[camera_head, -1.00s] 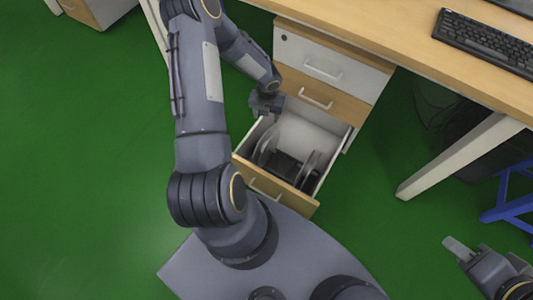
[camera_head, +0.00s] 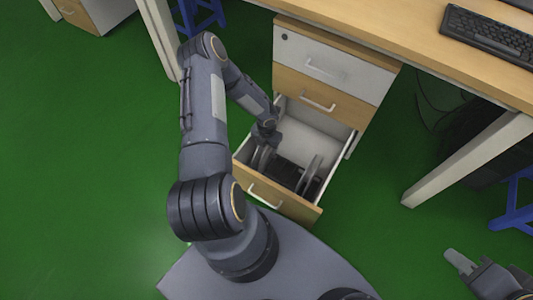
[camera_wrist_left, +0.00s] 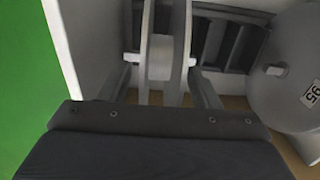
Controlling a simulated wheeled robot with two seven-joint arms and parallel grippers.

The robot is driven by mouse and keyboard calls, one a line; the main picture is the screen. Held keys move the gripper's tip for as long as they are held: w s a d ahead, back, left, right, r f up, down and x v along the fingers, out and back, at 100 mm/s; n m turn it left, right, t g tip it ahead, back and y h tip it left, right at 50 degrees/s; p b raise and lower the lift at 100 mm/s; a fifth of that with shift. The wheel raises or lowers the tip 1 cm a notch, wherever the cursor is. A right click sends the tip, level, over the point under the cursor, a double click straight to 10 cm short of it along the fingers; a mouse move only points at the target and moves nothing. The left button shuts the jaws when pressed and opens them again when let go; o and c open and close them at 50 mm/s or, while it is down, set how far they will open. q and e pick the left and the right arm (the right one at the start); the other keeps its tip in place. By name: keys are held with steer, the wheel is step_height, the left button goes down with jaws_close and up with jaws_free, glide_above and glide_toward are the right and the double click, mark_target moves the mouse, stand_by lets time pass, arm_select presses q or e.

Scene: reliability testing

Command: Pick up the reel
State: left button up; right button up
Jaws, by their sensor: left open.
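One grey reel (camera_head: 262,162) stands on edge at the left in the open bottom drawer (camera_head: 291,207). My left gripper (camera_head: 264,143) is open just above it, pointing down. In the left wrist view that reel (camera_wrist_left: 160,55) shows edge-on between the two spread fingers of the left gripper (camera_wrist_left: 163,80), one on each side, with gaps visible. A second reel (camera_head: 309,173) stands at the drawer's right; it also shows in the left wrist view (camera_wrist_left: 288,85) with a "95" label. My right gripper (camera_head: 461,261) is at the lower right, away from the drawer.
A dark slotted rack (camera_wrist_left: 228,42) lies in the drawer between the reels. The drawer walls stand close around them. A wooden desk (camera_head: 420,50) with a keyboard (camera_head: 490,38) is above, and its white leg (camera_head: 465,160) stands to the right.

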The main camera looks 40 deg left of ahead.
arm_select(q)
steer(key=shift+r, duration=0.1)
jaws_close()
stand_by(0.4)
step_height(320, 180, up, 10)
steer(key=p, duration=0.3)
stand_by(0.3)
steer(key=shift+f+b, duration=1.95)
steer(key=shift+f, duration=0.85)
steer(key=shift+r, duration=0.15)
